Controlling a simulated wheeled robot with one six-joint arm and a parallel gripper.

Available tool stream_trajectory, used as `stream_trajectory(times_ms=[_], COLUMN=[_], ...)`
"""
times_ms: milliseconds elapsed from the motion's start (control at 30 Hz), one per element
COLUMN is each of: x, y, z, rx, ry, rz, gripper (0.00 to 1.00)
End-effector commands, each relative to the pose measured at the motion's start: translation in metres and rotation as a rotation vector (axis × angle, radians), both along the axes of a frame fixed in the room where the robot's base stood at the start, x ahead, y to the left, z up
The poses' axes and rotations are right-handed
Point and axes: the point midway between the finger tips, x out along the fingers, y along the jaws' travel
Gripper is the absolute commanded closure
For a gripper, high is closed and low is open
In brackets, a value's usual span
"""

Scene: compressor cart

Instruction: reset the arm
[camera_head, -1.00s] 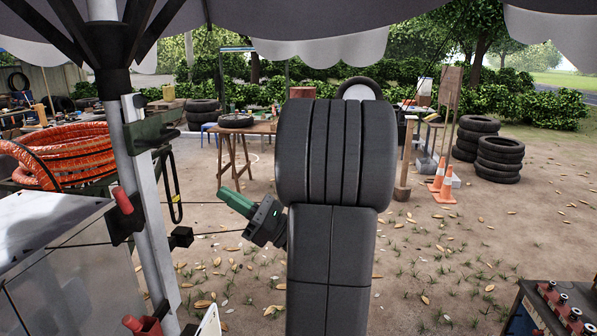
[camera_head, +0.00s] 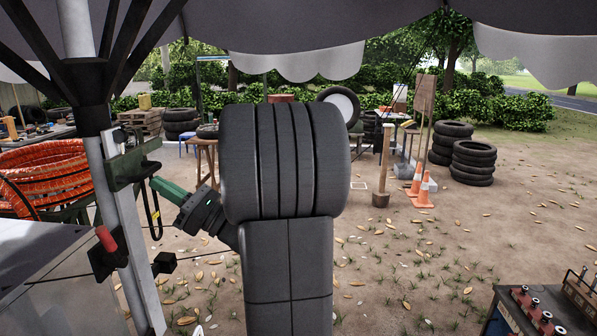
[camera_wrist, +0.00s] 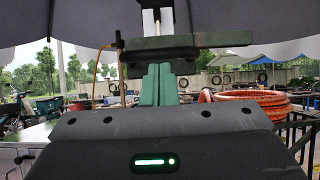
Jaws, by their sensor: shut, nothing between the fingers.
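My gripper (camera_head: 156,184) shows in the head view at left of centre, its green fingers pointing left and slightly up. In the wrist view the green fingers (camera_wrist: 158,70) are together, with nothing between them. In the head view the fingertips appear beside the green bracket (camera_head: 135,165) on the pale upright pole (camera_head: 125,220); I cannot tell the gap in depth. My dark, thick arm fills the middle of the head view and hides part of the yard behind it.
An orange hose coil (camera_head: 45,170) lies at the left behind the pole. A bench with red parts (camera_head: 535,308) stands at the lower right. Tyre stacks (camera_head: 473,163) and orange cones (camera_head: 424,190) stand farther back. Leafy ground between is open. A canopy (camera_head: 300,20) hangs overhead.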

Motion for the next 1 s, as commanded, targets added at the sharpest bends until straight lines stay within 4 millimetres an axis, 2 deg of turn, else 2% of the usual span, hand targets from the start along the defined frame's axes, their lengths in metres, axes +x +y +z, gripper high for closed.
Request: stream_trajectory(times_ms=[200,567,667,867,1000], x=[-0.001,-0.001,0.0,0.002,0.003], y=[0.0,0.0,0.0,0.0,-0.016], z=[0.011,0.009,0.003,-0.027,-0.047], rx=[0.002,0.006,0.006,0.001,-0.001], ry=[-0.002,-0.005,-0.004,0.002,0.004], rz=[0.0,0.0,-0.001,0.0,-0.006], gripper=[1.0,1.0,1.0,1.0,1.0])
